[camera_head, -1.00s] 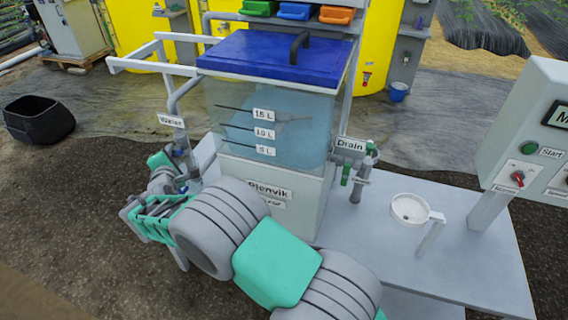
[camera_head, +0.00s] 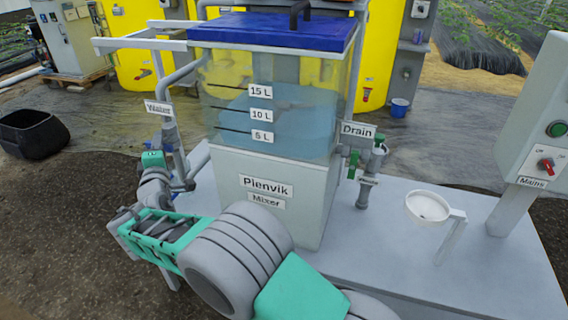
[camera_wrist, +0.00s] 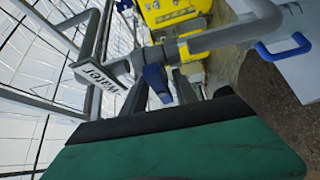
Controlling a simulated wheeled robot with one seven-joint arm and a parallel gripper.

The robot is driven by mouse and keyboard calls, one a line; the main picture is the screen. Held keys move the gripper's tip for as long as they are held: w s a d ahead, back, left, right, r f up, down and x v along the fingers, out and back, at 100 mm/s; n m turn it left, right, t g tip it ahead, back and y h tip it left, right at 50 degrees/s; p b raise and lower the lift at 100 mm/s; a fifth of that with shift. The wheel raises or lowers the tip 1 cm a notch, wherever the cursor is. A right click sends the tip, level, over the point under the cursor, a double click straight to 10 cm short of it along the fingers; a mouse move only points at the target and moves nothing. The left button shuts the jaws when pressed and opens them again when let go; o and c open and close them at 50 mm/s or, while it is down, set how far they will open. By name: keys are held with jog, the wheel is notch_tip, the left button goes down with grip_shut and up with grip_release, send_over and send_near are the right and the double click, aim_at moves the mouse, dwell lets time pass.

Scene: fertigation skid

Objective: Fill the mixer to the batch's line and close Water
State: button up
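The clear mixer tank (camera_head: 300,145) carries 15 L, 10 L and 5 L marks (camera_head: 261,115). Pale blue water fills its lower part. The surface seems to lie between the 10 L and 15 L marks, but its exact front edge is hard to read. The Water sign (camera_head: 158,108) hangs by the pipe left of the tank; it also shows in the wrist view (camera_wrist: 96,76). The blue Water valve handle (camera_wrist: 157,84) is just beyond my green and black gripper (camera_wrist: 170,122). In the head view my gripper (camera_head: 153,160) is beside the Water pipe. Its finger gap is not clear.
A Drain valve with a green handle (camera_head: 353,164) is on the tank's right. A white bowl on a stand (camera_head: 428,207) and a control box with a red Mains switch (camera_head: 546,165) stand further right. A black tub (camera_head: 35,135) sits at the far left.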

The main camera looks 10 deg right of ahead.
jog(key=shift+o, duration=0.7)
jog(key=shift+a, duration=0.1)
jog(key=shift+s+a+f, duration=0.1)
jog(key=shift+s+a, duration=0.1)
jog(key=shift+s, duration=0.1)
jog(key=s+a+b, duration=0.1)
jog(key=s+a, duration=0.2)
jog(key=s, duration=0.2)
jog(key=shift+s+b, duration=0.25)
jog(key=shift+b, duration=0.1)
